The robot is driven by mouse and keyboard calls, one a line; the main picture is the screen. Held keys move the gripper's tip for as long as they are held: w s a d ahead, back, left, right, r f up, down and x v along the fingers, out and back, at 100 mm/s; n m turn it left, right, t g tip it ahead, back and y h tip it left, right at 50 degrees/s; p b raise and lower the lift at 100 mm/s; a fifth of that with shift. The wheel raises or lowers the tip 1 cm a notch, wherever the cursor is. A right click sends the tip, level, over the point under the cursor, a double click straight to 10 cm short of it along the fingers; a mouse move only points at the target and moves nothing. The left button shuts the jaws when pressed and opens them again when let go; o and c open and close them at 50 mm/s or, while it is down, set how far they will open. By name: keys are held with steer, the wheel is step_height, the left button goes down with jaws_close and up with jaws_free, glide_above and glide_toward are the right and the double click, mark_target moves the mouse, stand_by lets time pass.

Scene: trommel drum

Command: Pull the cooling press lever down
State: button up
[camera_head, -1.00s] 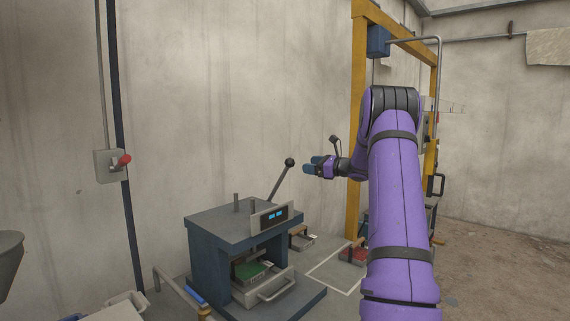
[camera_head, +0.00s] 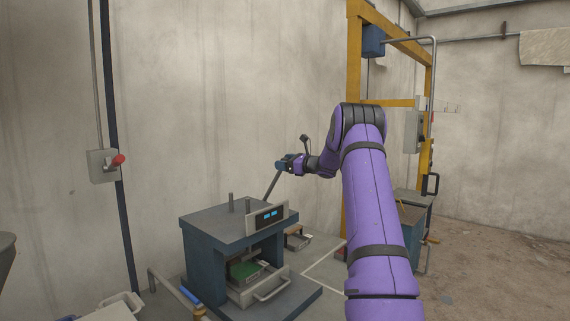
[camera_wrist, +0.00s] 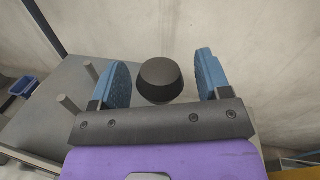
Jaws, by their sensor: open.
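The cooling press (camera_head: 205,232) is a blue-grey stand with a flat top and a small display panel (camera_head: 268,217). Its lever (camera_head: 272,187) rises from the top, tilted up to the right. In the head view my gripper (camera_head: 281,165) is at the lever's upper end and hides its knob. In the wrist view the round black knob (camera_wrist: 160,80) sits between the two blue fingers of my open gripper (camera_wrist: 160,85), with gaps on both sides. I cannot tell any contact.
A drawer with a handle (camera_head: 268,290) and a green item (camera_head: 245,270) are in the press's lower opening. A wall box with a red knob (camera_head: 104,165) is at left. A yellow frame (camera_head: 354,120) stands behind my arm. A blue bin (camera_wrist: 22,86) shows in the wrist view.

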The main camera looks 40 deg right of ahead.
steer(key=c, duration=1.3)
steer(key=shift+o, duration=0.2)
steer(key=shift+s+d+f, duration=0.1)
steer(key=shift+s+f, duration=0.2)
steer(key=shift+s, duration=0.1)
steer(key=s+f+n+t+y, duration=0.1)
steer(key=s+f+t, duration=0.3)
steer(key=s+f, duration=0.5)
steer(key=shift+d+f+y, duration=0.3)
steer(key=shift+f, duration=1.4)
steer(key=o, duration=1.3)
steer(key=shift+c, duration=0.2)
